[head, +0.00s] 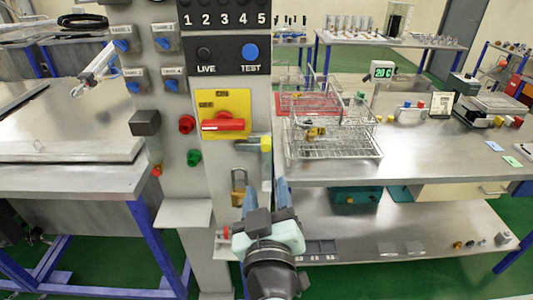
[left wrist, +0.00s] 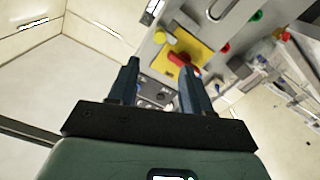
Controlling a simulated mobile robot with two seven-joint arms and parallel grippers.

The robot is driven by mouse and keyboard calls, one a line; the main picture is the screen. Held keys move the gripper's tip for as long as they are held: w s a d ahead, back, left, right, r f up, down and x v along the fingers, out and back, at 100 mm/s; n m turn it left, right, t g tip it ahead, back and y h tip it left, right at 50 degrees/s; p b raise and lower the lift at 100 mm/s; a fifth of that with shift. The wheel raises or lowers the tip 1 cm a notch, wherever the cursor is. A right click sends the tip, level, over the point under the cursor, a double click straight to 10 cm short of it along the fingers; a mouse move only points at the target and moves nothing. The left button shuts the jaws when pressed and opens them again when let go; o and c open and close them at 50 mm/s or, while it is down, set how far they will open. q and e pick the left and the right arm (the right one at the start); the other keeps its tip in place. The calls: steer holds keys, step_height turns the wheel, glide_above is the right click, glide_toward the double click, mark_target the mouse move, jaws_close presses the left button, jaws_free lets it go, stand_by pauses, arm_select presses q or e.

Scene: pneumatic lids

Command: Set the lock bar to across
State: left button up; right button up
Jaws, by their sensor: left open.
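A red handle (head: 222,125) lies roughly level across a yellow plate (head: 240,98) on the grey control column (head: 225,165). Below it, a short pale bar with a yellow end (head: 266,144) sits at the column's right edge; it may be the lock bar, and its exact setting is unclear. A brass padlock (head: 238,188) hangs below it. My left gripper (head: 266,190) is open and empty, right of the padlock and below the bar in the picture. In the left wrist view, the red handle (left wrist: 180,60) shows beyond the open fingers (left wrist: 158,88). My right gripper is not in view.
Red (head: 187,124) and green (head: 194,158) buttons stick out on the column's left. A small grey shelf (head: 183,213) juts out below them. A steel bench (head: 430,160) with a wire basket (head: 335,140) stands right; another bench (head: 70,175) stands left.

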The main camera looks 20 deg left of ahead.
mark_target(266, 149)
arm_select(q)
steer(key=x, duration=1.3)
steer(key=shift+w+f, duration=0.1)
steer(key=shift+w, duration=0.05)
